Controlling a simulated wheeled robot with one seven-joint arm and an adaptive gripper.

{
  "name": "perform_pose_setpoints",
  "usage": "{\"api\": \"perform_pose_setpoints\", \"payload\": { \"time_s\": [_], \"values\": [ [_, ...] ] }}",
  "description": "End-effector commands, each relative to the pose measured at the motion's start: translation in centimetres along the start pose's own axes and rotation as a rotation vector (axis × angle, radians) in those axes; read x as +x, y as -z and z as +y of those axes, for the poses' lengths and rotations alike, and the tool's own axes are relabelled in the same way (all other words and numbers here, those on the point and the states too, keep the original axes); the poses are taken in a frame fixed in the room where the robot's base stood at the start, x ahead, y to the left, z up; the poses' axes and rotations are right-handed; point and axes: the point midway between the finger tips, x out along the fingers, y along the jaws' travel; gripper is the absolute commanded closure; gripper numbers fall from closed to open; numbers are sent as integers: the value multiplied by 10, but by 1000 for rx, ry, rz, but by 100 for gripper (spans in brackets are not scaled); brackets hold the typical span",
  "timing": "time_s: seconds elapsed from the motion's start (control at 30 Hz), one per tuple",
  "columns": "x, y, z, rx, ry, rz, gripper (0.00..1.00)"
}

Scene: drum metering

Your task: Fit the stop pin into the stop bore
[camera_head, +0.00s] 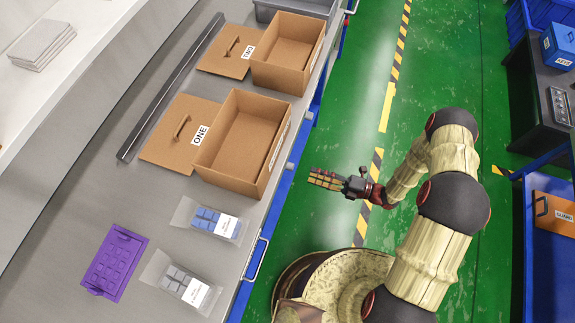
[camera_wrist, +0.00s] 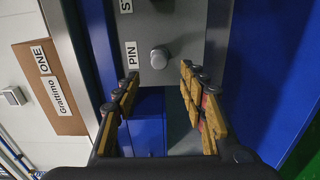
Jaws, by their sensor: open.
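In the wrist view a grey, round-headed pin (camera_wrist: 159,58) shows end-on on a grey panel (camera_wrist: 185,20), beside a label reading PIN (camera_wrist: 131,53). I take this as the stop pin. A second label starting with ST (camera_wrist: 126,5) is cut off by the top edge. My gripper (camera_wrist: 160,72) is open and empty, its fingertips to either side of the pin's head in the picture; I cannot tell the remaining distance. In the head view my gripper (camera_head: 320,180) reaches left over the green floor beside the bench. I cannot make out the stop bore in either view.
The long bench (camera_head: 90,200) holds open cardboard boxes (camera_head: 237,180), a purple tray (camera_head: 114,262), bagged parts (camera_head: 215,222) and a dark bar (camera_head: 170,88). A dark table (camera_head: 545,95) stands at right. A blue surface (camera_wrist: 250,70) flanks the panel in the wrist view.

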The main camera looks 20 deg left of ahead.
Motion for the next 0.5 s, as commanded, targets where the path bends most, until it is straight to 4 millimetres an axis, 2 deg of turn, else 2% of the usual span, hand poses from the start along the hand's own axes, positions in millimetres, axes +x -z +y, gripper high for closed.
{"api": "perform_pose_setpoints", "payload": {
  "time_s": [0.33, 0.5],
  "values": [
    [1, 0, 0, -1, 0, 1, 58],
    [12, 0, 0, -2, 1, 2, 58]
  ]
}}
